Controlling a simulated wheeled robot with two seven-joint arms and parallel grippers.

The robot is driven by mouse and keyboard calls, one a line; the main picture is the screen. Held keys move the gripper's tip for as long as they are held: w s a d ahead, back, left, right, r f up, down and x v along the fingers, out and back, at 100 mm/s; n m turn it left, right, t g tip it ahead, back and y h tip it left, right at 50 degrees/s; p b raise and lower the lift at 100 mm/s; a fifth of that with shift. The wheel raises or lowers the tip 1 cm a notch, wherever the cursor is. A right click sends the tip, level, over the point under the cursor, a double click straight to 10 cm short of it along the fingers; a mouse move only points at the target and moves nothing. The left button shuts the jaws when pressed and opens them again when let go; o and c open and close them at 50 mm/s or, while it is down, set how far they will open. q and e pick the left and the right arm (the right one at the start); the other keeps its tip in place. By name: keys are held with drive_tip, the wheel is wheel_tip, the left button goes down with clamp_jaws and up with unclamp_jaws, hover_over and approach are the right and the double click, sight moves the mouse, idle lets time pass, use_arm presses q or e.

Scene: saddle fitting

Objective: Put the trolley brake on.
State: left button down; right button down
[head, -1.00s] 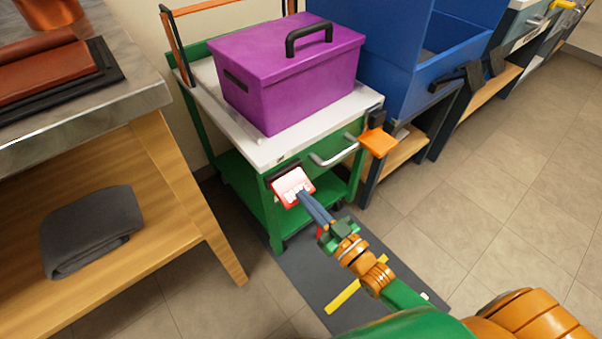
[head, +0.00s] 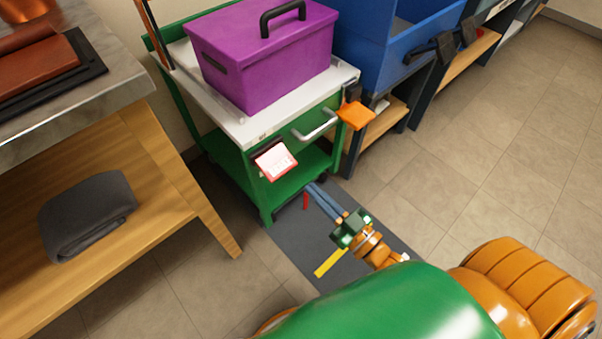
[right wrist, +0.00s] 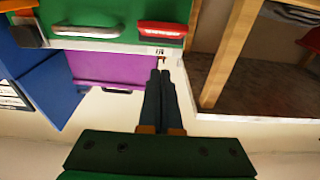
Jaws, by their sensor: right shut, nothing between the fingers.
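The green trolley (head: 265,210) stands left of centre with a white top. A small upright red piece (head: 306,200), possibly the brake pedal, shows low by the trolley's front foot. My right gripper (head: 312,187) is shut and empty, its thin blue-grey fingers pointing at the trolley's lower front. The fingertips appear close beside the red piece in the head view; contact cannot be told. The right wrist view shows the closed fingers (right wrist: 160,76) below the trolley's green front (right wrist: 115,15). My left gripper is out of view.
A purple toolbox (head: 262,62) sits on the trolley. A red-framed card (head: 274,162), a silver handle (head: 316,127) and an orange tab (head: 356,114) are at its front. A wooden-legged bench (head: 160,165) stands left; a dark mat (head: 290,236) with a yellow strip lies in front.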

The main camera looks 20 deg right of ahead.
drive_tip(key=v, duration=0.2)
drive_tip(key=shift+s+d+f, duration=0.1)
drive_tip(key=shift+s, duration=0.2)
